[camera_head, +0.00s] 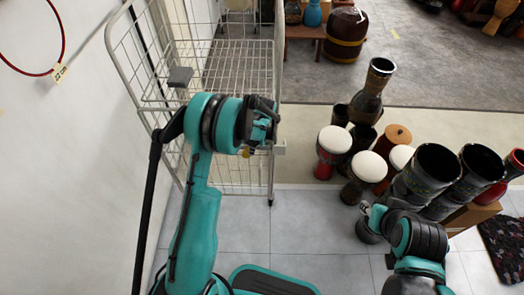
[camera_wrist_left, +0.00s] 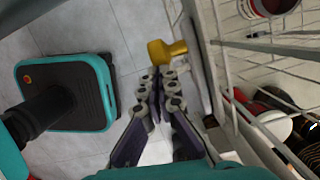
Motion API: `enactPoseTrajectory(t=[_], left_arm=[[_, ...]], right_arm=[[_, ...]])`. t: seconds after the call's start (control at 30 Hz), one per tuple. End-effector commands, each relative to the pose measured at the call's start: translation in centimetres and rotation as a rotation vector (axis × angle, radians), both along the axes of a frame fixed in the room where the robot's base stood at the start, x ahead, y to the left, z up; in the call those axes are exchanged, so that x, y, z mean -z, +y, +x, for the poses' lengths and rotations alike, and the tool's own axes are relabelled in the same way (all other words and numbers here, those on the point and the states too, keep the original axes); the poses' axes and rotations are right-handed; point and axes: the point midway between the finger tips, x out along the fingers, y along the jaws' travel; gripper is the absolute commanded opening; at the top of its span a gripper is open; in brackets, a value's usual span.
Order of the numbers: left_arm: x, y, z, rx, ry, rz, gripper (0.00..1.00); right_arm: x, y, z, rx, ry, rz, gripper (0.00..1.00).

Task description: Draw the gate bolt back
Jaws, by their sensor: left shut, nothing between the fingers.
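The white wire gate (camera_head: 238,178) stands left of centre in the head view, part of a wire cage. A yellow knob, seemingly the bolt's handle (camera_head: 246,153), shows just below my left gripper (camera_head: 264,128). In the left wrist view the yellow handle (camera_wrist_left: 166,51) lies just beyond the fingertips of my left gripper (camera_wrist_left: 160,78), beside a grey metal upright. The left fingers are shut with nothing between them; whether they touch the handle I cannot tell. The rest of the bolt is hidden. My right gripper (camera_head: 368,221) is low at the right, its fingers unclear.
Several goblet drums (camera_head: 438,168) crowd the floor near my right arm, with white-topped drums (camera_head: 369,167) beside them. A white wall (camera_head: 60,170) closes the left side. A red hoop (camera_head: 62,40) hangs there. The tiled floor (camera_head: 310,235) between the arms is clear.

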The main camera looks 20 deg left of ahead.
Motion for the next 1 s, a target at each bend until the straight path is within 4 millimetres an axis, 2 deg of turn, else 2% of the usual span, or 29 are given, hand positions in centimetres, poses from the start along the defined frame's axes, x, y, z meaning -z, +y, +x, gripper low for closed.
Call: enactPoseTrajectory(t=[0.37, 0.57, 0.63, 0.8, 1.0], left_arm=[[-0.1, 0.0, 0.0, 0.002, 0.000, 0.000, 0.00], [-1.3, -1.9, 0.2, 0.002, 0.000, 0.000, 0.00], [-2.0, -3.0, 0.3, 0.001, 0.001, 0.000, 0.00], [-6.4, -3.7, 0.4, -0.002, 0.001, 0.000, 0.00], [-9.9, -4.4, 0.5, -0.002, 0.001, 0.000, 0.00]], right_arm=[[0.0, 0.0, 0.0, 0.000, 0.000, 0.000, 0.35], [-0.5, 0.0, 0.0, 0.000, 0.000, 0.000, 0.35], [-0.8, 0.0, 0.0, 0.000, 0.000, 0.000, 0.35], [-2.6, 0.0, 0.0, 0.000, 0.000, 0.000, 0.35], [-3.8, 0.0, 0.0, 0.000, 0.000, 0.000, 0.35]])
